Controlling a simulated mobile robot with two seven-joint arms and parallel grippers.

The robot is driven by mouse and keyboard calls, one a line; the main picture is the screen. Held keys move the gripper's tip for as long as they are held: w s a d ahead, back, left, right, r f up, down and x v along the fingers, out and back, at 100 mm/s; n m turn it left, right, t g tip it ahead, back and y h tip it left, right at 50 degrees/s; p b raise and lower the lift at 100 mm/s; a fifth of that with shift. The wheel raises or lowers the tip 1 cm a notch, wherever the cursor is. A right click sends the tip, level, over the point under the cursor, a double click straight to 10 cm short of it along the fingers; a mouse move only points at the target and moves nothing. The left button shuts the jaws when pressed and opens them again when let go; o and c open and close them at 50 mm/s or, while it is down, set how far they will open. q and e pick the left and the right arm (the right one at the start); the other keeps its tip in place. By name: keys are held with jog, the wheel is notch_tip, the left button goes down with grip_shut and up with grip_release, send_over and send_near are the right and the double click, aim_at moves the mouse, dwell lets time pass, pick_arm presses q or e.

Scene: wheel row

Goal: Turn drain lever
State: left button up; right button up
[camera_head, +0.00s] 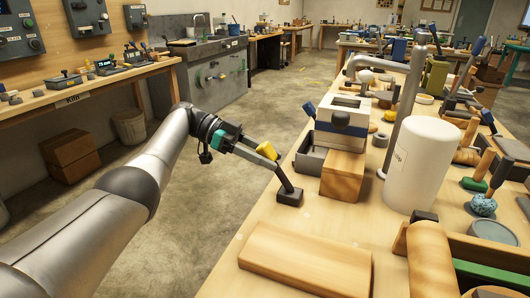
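What looks like the drain lever has a yellow grip (267,151), a grey stem and a small dark base (289,195) on the left edge of the wooden bench (235,262). The stem leans up and to the left from the base. My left gripper (256,149), dark with a teal part, reaches in from the left and is right at the yellow grip. The fingers overlap the grip and stem in this view. I cannot tell whether they are closed on it. My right gripper is not in view.
A wooden board (305,270) lies at the bench's near end. A wooden block (343,175), a grey tray (310,160), a blue-tipped handle (309,109) and a white cylinder (421,165) stand to the right. Tools crowd the right side. Floor left of the bench is clear.

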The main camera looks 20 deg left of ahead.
pick_arm(q)
jog(key=shift+o, duration=0.7)
jog(key=shift+w+d, duration=0.1)
jog(key=shift+o, duration=1)
jog(key=shift+r, duration=0.15)
jog(key=shift+a+r, duration=0.2)
jog(key=shift+r, duration=0.25)
notch_tip(320, 180, up, 9)
jog(key=p, duration=0.3)
notch_tip(320, 180, up, 10)
jog(key=p, duration=0.3)
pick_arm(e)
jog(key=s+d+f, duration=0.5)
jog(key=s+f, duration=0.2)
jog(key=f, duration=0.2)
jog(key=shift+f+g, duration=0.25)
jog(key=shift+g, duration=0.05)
pick_arm(q)
jog(key=shift+d, duration=0.1)
